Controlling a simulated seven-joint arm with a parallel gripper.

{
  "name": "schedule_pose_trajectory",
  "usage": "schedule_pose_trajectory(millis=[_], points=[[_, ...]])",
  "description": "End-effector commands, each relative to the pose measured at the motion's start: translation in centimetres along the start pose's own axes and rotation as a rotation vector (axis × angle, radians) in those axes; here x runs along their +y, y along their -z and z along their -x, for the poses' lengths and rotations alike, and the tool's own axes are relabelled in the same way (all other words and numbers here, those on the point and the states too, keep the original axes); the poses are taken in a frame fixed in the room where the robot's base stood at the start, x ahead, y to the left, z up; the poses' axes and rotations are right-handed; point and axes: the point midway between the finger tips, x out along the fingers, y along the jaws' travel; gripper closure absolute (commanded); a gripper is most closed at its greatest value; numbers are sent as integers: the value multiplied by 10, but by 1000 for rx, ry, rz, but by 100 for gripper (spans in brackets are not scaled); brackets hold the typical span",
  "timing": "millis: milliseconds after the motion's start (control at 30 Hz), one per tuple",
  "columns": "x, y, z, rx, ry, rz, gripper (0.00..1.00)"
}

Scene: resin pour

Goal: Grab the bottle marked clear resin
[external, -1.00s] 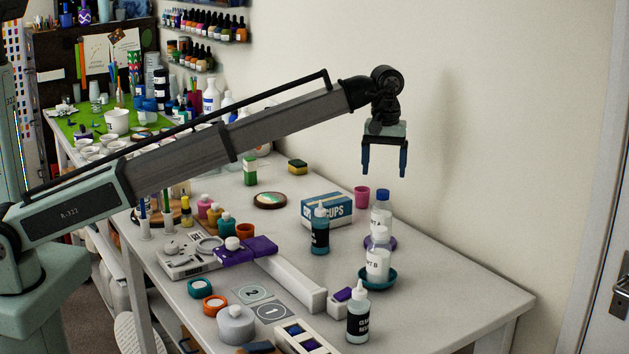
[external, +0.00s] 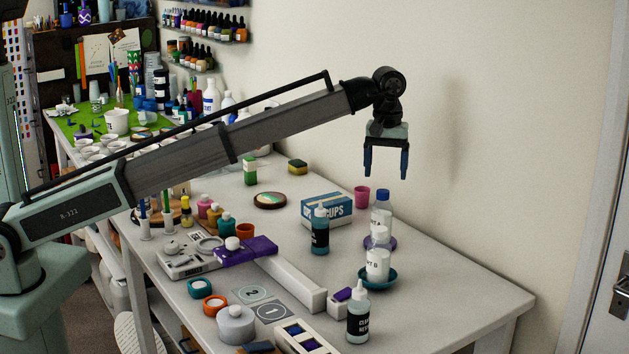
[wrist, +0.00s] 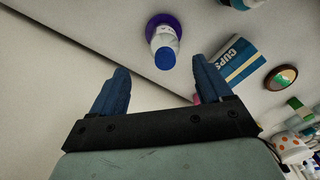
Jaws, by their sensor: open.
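My gripper (external: 386,176) is open and empty, high above the back right of the table, well away from both bottles. In the wrist view, my gripper (wrist: 158,82) shows both blue fingers spread apart. The front dark-labelled bottle cannot be made out there.
A blue-capped white bottle (external: 381,208) on a purple coaster and a PART B bottle (external: 378,262) in a teal dish (external: 391,282) stand at the right. The cups box (external: 327,208) is behind. A white bar (external: 292,284) lies left of the front bottle. The right table corner is clear.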

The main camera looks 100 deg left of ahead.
Motion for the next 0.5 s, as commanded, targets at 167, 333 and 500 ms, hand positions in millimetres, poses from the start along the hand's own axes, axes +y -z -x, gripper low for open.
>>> schedule_pose_trajectory(millis=[167, 333, 500], points=[[27, -74, 1, 0, -2, -85, 22], [48, -169, 3, 1, -5, -189, 22], [55, -262, 4, 6, -8, -289, 22]])
